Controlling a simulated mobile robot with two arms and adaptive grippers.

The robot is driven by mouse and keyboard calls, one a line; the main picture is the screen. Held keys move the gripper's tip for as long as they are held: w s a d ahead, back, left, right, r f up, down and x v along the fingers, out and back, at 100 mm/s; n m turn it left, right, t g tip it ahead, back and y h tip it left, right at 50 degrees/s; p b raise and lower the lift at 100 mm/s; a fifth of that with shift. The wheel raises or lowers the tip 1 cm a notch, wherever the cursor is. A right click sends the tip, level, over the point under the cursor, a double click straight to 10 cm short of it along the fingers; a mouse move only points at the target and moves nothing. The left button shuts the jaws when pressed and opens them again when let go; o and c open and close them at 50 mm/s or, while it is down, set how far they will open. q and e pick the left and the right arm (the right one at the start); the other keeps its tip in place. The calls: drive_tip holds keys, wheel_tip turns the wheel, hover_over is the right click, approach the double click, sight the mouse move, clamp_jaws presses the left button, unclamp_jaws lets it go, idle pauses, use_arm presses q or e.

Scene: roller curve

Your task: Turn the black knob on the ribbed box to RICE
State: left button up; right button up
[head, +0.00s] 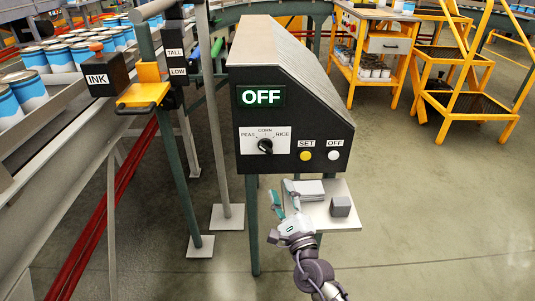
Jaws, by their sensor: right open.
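The ribbed box (290,45) stands on legs in the middle of the head view, with a dark front panel. The black knob (265,146) sits on a white dial plate (250,138) marked PEAS at left, CORN at top and RICE at right. The knob's pointer is too small to read surely. A green-lettered display (261,96) above it reads OFF. My right gripper (283,196) is open and empty, below the panel and lower right of the knob, apart from it. My left gripper is out of view.
A yellow SET button (306,155) and a white OFF button (334,155) are right of the knob. A small shelf (325,217) with a grey block (341,206) lies below. A yellow handle (143,95) and an INK box (107,74) stand left.

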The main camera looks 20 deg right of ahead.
sight(266, 152)
drive_tip(key=x, duration=1.2)
drive_tip(key=shift+w, duration=0.1)
drive_tip(key=shift+w+r, duration=0.1)
drive_tip(key=shift+w, duration=0.3)
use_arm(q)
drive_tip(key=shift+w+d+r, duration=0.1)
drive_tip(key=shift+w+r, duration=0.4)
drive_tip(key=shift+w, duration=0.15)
use_arm(e)
drive_tip(key=c, duration=0.8)
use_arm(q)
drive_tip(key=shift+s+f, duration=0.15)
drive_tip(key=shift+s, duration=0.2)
